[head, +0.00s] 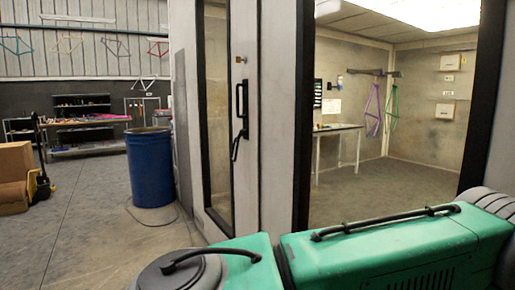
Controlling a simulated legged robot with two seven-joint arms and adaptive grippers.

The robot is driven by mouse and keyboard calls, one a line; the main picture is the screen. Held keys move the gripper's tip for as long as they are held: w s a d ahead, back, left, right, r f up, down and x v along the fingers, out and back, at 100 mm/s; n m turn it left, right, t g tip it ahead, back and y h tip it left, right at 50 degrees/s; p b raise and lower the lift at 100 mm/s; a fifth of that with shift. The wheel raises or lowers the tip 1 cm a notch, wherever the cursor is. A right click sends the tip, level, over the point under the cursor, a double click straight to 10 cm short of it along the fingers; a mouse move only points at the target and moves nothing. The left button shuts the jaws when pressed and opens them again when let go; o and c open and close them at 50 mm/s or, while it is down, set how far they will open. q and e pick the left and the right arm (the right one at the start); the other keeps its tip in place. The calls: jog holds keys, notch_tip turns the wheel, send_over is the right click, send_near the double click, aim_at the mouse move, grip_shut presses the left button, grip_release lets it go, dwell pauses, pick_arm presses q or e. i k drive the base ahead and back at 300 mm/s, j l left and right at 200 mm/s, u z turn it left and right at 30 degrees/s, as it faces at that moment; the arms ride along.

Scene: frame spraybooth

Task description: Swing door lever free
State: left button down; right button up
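A black handle (243,103) stands upright on the pale door panel (246,190), beside a tall narrow window (216,110) with a black frame. A thin black lever-like piece (237,147) hangs at the handle's lower end, slanting down to the left. A small brass-coloured fitting (240,60) sits above the handle. I cannot tell from this view whether the lever is engaged or free. Neither of my grippers is in view.
A blue drum (150,168) stands left of the door, with a cable on the floor beside it. Cardboard boxes (14,178) stand at the far left. Through the wide opening, the booth holds a table (338,129) and hanging frames (373,110).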

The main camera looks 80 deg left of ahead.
aim_at(242, 132)
jog(key=u, duration=2.8)
jog(key=i+j+z, duration=0.15)
jog(key=i+j, duration=0.75)
jog(key=i, duration=0.4)
jog(key=i+j+z, duration=0.2)
jog(key=i+j, duration=0.9)
jog(key=i, duration=0.1)
